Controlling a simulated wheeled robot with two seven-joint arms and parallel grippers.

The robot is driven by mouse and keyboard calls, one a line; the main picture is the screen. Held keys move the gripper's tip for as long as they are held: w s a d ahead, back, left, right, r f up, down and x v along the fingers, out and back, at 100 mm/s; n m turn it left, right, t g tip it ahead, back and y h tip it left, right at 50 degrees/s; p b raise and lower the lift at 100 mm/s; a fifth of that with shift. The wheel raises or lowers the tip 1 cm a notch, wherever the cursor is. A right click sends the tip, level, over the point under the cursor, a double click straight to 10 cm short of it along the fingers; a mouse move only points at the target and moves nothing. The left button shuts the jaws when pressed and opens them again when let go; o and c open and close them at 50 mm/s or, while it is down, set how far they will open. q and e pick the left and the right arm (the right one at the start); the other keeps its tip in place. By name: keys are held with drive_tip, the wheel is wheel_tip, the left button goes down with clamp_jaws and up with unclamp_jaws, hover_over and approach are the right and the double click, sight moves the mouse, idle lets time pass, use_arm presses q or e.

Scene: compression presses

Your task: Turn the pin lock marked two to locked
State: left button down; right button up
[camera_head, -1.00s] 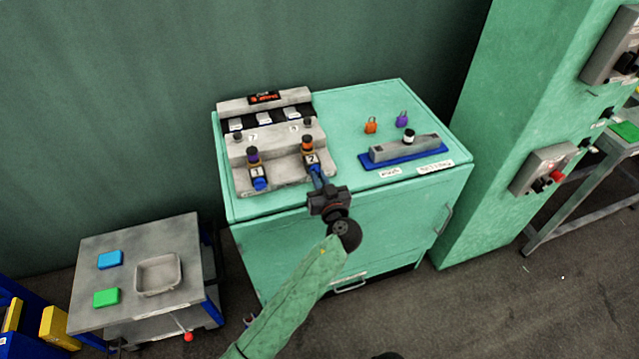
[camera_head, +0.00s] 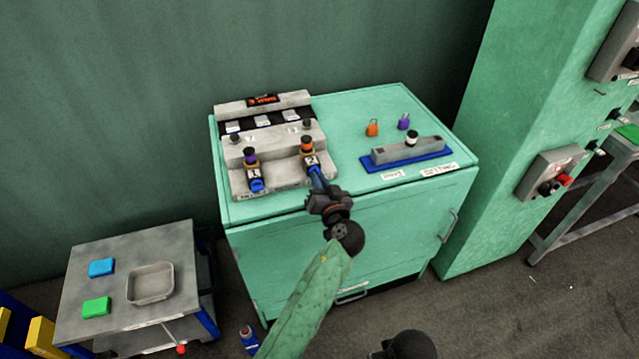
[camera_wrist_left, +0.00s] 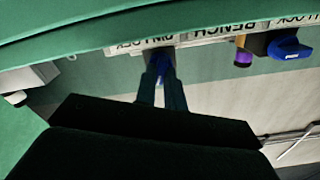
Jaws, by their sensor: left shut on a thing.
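The pin lock marked two (camera_head: 309,158) stands at the right front of the grey bench fixture, with an orange and black top and a blue part low at its front. My left gripper (camera_head: 317,180) reaches it from the front and is shut on that blue part. In the left wrist view the two fingers close on the blue part (camera_wrist_left: 162,66), under a label strip; its angle is mostly hidden by the fingers. The pin lock marked one (camera_head: 253,166) stands to its left, with a purple top and a blue knob. My right gripper is not clearly in view.
The fixture (camera_head: 275,192) sits on a green cabinet (camera_head: 345,235). A side table (camera_head: 75,320) stands lower left.

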use_arm(q)
drive_tip(key=shift+m, duration=1)
drive_tip(key=shift+r+m, duration=0.1)
drive_tip(key=shift+m, duration=0.4)
drive_tip(key=m, duration=0.2)
drive_tip(key=shift+d+m, duration=0.1)
drive_tip(key=shift+m, duration=0.3)
drive_tip(key=m+p, duration=0.3)
drive_tip(key=m, duration=0.3)
drive_tip(key=shift+m, duration=0.4)
drive_tip(key=shift+m+p, duration=0.3)
drive_tip(key=shift+m, duration=0.2)
use_arm(e)
wheel_tip(320, 180, down, 14)
drive_tip(key=shift+w+d+f, duration=0.15)
drive_tip(key=shift+d+f, duration=0.05)
use_arm(q)
drive_tip(key=c, duration=1.5)
unclamp_jaws()
drive_tip(key=shift+d+f, duration=0.1)
drive_tip(key=shift+f, duration=0.1)
